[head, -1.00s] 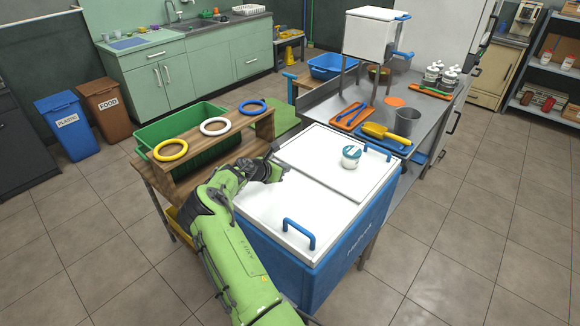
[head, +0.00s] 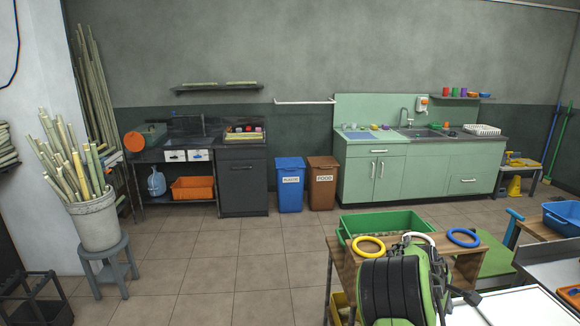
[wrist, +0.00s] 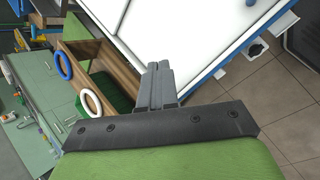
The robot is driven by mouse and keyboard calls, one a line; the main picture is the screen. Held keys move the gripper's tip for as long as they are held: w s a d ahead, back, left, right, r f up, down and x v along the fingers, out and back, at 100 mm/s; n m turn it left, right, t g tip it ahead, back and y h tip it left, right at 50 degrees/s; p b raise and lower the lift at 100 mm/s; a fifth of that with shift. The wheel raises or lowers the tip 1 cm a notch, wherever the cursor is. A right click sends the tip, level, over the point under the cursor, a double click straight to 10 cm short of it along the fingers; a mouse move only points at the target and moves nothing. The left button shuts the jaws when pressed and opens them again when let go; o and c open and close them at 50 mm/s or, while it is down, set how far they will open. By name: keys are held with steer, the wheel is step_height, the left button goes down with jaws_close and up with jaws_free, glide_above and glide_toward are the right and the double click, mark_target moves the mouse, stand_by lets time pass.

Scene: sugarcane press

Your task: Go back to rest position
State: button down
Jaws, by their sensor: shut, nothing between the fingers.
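My gripper (wrist: 158,84) shows in the wrist view with its two grey fingers together and nothing between them. It is over the scene beside the white cooler lid (wrist: 190,22) and the wooden stand (wrist: 110,68) with the rings. In the head view my green and black arm stands at the lower right, in front of the wooden stand (head: 345,262). The fingers cannot be made out there. The white cooler lid (head: 515,308) is partly visible at the bottom right.
A yellow ring (head: 368,256), a blue ring (head: 463,246) and a partly hidden white ring lie on the stand. A green crate (head: 390,222) is behind them. Blue (head: 290,190) and brown (head: 323,190) bins stand by the green cabinet (head: 375,175). The tiled floor at left centre is clear.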

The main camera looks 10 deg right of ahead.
steer(key=s+a+r+m+t+y, duration=0.2)
steer(key=s+a+r+m+y, duration=0.3)
steer(key=a, duration=0.6)
steer(key=s+a+r+t, duration=0.2)
steer(key=a+r, duration=0.5)
steer(key=a, duration=0.4)
steer(key=s+a+r+m+t+y+p, duration=0.1)
steer(key=s+a+m+y, duration=0.1)
steer(key=s+a, duration=1)
steer(key=s, duration=0.3)
steer(key=shift+s+a+r+m, duration=0.2)
steer(key=shift+a+m, duration=0.1)
steer(key=shift+a, duration=0.05)
